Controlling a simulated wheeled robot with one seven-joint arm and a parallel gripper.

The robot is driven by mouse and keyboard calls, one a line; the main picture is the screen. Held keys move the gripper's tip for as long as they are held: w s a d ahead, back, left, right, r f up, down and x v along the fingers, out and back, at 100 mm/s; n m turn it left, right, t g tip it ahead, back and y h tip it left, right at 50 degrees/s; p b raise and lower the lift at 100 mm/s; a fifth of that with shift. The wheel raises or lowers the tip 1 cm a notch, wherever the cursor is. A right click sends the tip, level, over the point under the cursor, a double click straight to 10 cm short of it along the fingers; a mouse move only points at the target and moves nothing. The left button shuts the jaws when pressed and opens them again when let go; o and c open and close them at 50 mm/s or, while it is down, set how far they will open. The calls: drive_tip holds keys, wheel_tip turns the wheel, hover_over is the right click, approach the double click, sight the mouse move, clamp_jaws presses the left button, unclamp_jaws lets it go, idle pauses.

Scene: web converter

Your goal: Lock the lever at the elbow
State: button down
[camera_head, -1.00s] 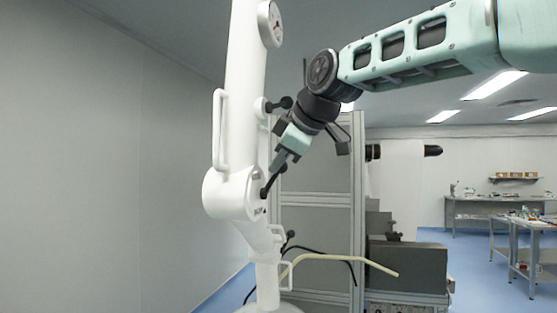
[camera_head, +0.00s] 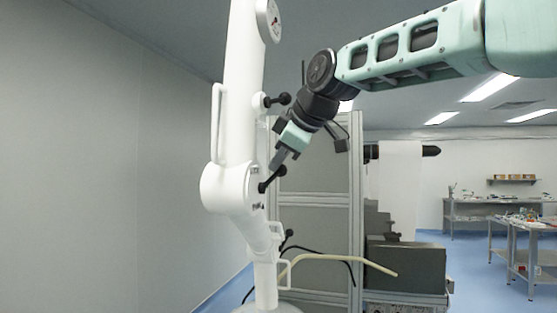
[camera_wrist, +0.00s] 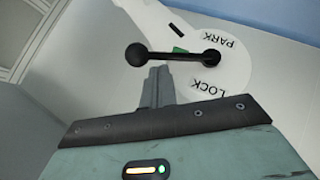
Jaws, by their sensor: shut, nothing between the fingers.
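The elbow lever (camera_head: 271,179) is a short black bar with ball ends on the white elbow joint (camera_head: 228,188). In the wrist view the lever (camera_wrist: 175,55) lies nearly level, its larger ball at the left, over a white plate marked PARK and LOCK. A small green patch shows just behind the bar. My gripper (camera_head: 275,167) is shut and empty, with its tips at the lever in the head view. In the wrist view my gripper (camera_wrist: 158,72) has its tips just below the bar near the large ball; whether they touch cannot be told.
Another black lever (camera_head: 277,101) sits higher on the white arm, beside my wrist. A white handle (camera_head: 217,124) is on the arm's left side. A grey cabinet (camera_head: 313,215) stands behind, with a pale bent tube (camera_head: 340,259) lower down. Workbenches stand far right.

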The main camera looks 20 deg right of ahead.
drive_tip(key=s+d+r, duration=0.1)
drive_tip(key=s+r, duration=0.6)
drive_tip(key=r, duration=0.4)
drive_tip(key=shift+s+d+r, duration=0.15)
drive_tip(key=shift+s+d, duration=0.1)
drive_tip(key=shift+d, duration=0.1)
drive_tip(key=s+a+f+m+g+b, duration=0.1)
drive_tip(key=s+a+f+g+b, duration=0.2)
drive_tip(key=f, duration=0.9)
drive_tip(key=s+a+f+m+g+b, duration=0.1)
drive_tip(key=s+a+f, duration=0.3)
drive_tip(key=f, duration=0.7)
drive_tip(key=s+a+f+m+g+b, duration=0.15)
drive_tip(key=a+f, duration=0.35)
drive_tip(key=f, duration=0.7)
drive_tip(key=s+d+f+m+g+h+b, duration=0.1)
drive_tip(key=s+d+f+g+b, duration=0.1)
drive_tip(key=s+f, duration=0.7)
drive_tip(key=s+d+f+g+h+b, duration=0.1)
drive_tip(key=s+d+f+g+b, duration=0.1)
drive_tip(key=s+f, duration=0.8)
wheel_tip(320, 180, down, 6)
drive_tip(key=shift+s+f+m+b, duration=0.1)
drive_tip(key=shift+s+m+b, duration=0.25)
drive_tip(key=shift+b, duration=0.25)
drive_tip(key=shift+d, duration=0.1)
